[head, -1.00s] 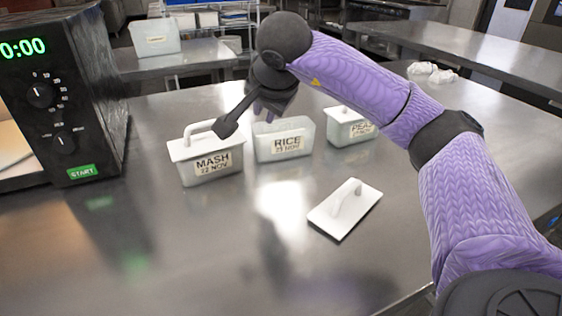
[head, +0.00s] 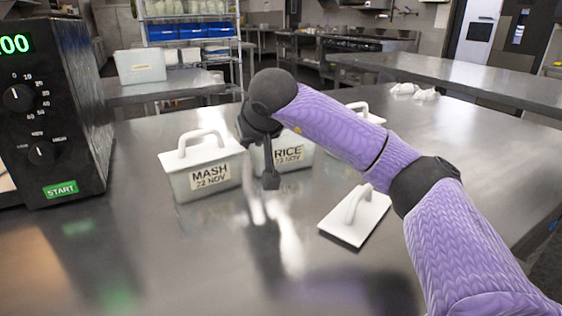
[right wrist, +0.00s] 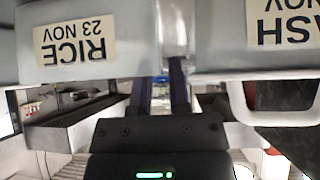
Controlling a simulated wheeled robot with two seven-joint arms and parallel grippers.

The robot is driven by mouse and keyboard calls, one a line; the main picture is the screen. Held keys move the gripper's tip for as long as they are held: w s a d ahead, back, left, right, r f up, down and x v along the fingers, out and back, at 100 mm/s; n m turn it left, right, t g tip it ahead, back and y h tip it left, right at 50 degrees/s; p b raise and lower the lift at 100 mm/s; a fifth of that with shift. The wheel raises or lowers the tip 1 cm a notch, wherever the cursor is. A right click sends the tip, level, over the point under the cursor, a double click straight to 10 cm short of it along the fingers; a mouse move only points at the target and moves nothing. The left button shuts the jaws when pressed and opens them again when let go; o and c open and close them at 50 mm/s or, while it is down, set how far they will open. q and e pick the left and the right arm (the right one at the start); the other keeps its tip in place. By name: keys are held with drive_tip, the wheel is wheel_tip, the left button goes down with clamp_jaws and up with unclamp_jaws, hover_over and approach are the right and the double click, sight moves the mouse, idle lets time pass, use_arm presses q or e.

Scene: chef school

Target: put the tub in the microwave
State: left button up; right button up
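The open RICE tub (head: 291,157) stands on the steel counter, partly hidden behind my right arm; it also shows upside down in the right wrist view (right wrist: 75,45). The MASH tub (head: 208,178) stands to its left with a white handled lid on; its label shows in the right wrist view (right wrist: 285,25). My right gripper (head: 270,183) is in front of the RICE tub, near its left side. In the right wrist view its fingers (right wrist: 160,88) are apart with nothing between them. The black microwave (head: 85,110) is at far left; its door is mostly out of frame. My left gripper is not in view.
A loose white lid (head: 345,228) with a handle lies on the counter in front right. A third lidded tub (head: 362,115) is behind my right arm. Crumpled white cloths (head: 415,91) lie at the back.

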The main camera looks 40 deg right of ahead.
clamp_jaws()
idle(0.8)
idle(0.4)
